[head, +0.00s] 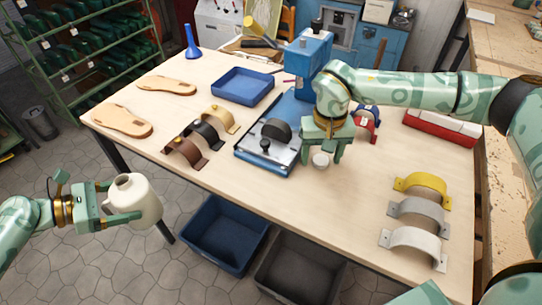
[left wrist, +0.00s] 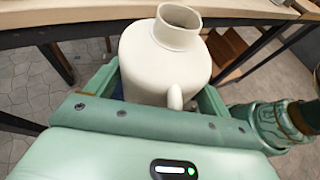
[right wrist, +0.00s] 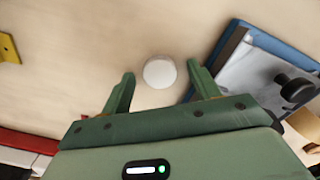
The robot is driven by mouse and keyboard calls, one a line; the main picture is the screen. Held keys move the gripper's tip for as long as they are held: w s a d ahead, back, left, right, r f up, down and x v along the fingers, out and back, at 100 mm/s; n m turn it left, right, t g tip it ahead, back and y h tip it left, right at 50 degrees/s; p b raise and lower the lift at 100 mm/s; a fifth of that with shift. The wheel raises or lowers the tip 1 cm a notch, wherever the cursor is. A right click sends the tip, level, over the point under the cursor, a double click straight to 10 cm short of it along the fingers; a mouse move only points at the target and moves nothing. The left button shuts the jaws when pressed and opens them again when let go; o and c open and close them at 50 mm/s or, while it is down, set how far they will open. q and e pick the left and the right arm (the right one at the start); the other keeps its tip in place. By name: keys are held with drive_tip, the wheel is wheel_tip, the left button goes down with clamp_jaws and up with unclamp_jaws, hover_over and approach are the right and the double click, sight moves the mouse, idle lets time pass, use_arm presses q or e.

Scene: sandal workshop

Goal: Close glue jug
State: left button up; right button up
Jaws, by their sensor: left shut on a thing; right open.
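The cream glue jug (head: 133,199) is held off the table's left front edge, with its open neck showing in the left wrist view (left wrist: 178,28). My left gripper (head: 138,212) is shut on the jug's body. A small round white cap (head: 321,160) is on the table in front of the press; it also shows in the right wrist view (right wrist: 160,72). My right gripper (head: 322,155) is open above the cap, with its fingers (right wrist: 160,85) on either side of it and gaps on both sides.
The blue press (head: 304,62) with its metal plate stands left of the right gripper. Curved straps in several colours, sandal soles (head: 122,120), a blue tray (head: 243,86) and a red tray (head: 440,128) are on the table. Bins (head: 224,235) stand on the floor in front.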

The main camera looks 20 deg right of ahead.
sight(113, 192)
use_arm(q)
drive_tip(key=shift+r, duration=0.1)
use_arm(e)
drive_tip(key=shift+c, duration=0.3)
drive_tip(key=c, duration=1.1)
drive_tip(key=shift+o, duration=0.2)
drive_tip(key=shift+r, duration=0.15)
use_arm(q)
drive_tip(key=shift+r+p, duration=1.3)
drive_tip(key=shift+r, duration=0.4)
use_arm(e)
wheel_tip(113, 192, up, 10)
use_arm(q)
drive_tip(key=o, duration=0.6)
drive_tip(key=c, duration=0.8)
